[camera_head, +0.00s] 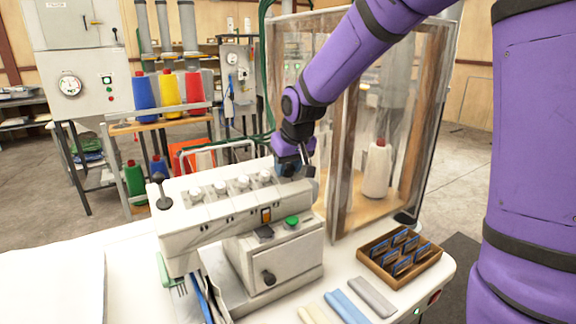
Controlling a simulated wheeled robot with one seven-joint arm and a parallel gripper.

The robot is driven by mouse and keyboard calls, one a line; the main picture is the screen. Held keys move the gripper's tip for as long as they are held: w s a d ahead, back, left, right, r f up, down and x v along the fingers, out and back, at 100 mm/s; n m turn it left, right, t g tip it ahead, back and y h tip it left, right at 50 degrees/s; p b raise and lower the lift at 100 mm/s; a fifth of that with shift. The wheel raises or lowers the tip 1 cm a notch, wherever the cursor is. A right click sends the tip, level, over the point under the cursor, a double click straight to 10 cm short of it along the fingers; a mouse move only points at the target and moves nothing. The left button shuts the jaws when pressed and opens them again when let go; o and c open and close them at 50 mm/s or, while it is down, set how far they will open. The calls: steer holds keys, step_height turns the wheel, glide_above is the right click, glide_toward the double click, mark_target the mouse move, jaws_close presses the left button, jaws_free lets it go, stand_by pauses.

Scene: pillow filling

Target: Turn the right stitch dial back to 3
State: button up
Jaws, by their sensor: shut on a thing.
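The white sewing machine (210,220) stands on the white table, its long arm running from lower left to upper right. Several pale round dials sit in a row along its top, one of them a dial (243,181) near the middle. My gripper (291,168) is down at the right end of this row, at the place of the right stitch dial, and is shut on it. The dial itself is hidden by the dark fingers, so its setting cannot be read. The numbers on the other dials are too small to read.
A clear-walled cabinet (348,150) with a white thread cone (377,170) stands close behind my gripper. A wooden tray (372,248) of small blue-edged pieces and folded cloths (347,307) lie at the right front. A green button (292,222) sits on the machine's base.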

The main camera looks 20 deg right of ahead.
steer(key=n, duration=0.3)
steer(key=shift+n, duration=0.3)
steer(key=n, duration=0.4)
steer(key=shift+n, duration=0.3)
steer(key=n, duration=0.3)
steer(key=shift+n+y, duration=0.3)
steer(key=shift+n, duration=1.9)
steer(key=o, duration=0.9)
steer(key=shift+s, duration=0.1)
